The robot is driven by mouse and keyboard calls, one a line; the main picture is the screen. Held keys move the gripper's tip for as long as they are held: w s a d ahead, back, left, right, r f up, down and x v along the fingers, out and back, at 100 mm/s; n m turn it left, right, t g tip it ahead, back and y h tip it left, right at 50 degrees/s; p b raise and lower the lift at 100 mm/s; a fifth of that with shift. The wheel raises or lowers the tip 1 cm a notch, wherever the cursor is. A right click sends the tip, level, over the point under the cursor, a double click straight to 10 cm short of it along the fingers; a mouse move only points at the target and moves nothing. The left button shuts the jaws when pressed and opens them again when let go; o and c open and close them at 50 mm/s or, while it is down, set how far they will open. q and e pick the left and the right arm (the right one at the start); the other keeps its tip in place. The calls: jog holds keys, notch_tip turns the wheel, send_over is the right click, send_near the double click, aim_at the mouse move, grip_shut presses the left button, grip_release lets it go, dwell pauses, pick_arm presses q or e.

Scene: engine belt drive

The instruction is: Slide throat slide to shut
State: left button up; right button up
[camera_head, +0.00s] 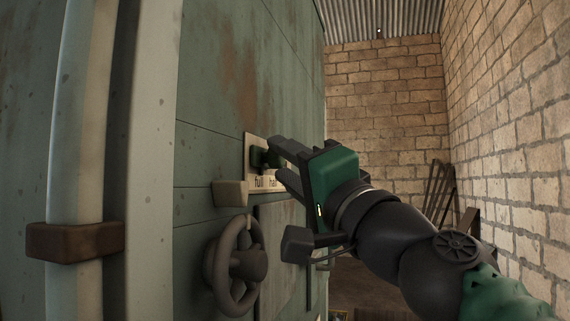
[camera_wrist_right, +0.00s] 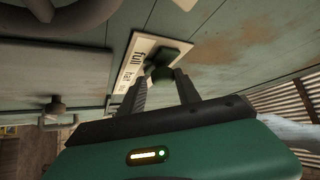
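The throat slide is a dark green knob (camera_head: 258,157) on a pale label plate (camera_head: 250,148) fixed to the green machine wall. The plate reads "full" and "half" in the head view; a third, smaller word is hard to read. My right gripper (camera_head: 282,163) comes in from the right, its fingers spread at the knob and partly hiding knob and plate. In the wrist view, the knob (camera_wrist_right: 160,70) sits by the "full" end of the plate (camera_wrist_right: 133,62), between the fingertips (camera_wrist_right: 160,80). Contact cannot be told. My left gripper is out of view.
A grey handwheel (camera_head: 236,265) and a pale block (camera_head: 230,194) stick out from the wall below the plate. A dark knobbed handle (camera_head: 299,244) is under my right gripper. A thick vertical pipe (camera_head: 80,130) stands at left. A brick wall (camera_head: 510,130) is at right.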

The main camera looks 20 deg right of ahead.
jog(key=shift+s+a, duration=0.3)
jog(key=shift+a, duration=0.3)
jog(key=c, duration=0.5)
grip_shut()
jog(key=shift+w+d, duration=0.2)
jog(key=shift+d, duration=0.1)
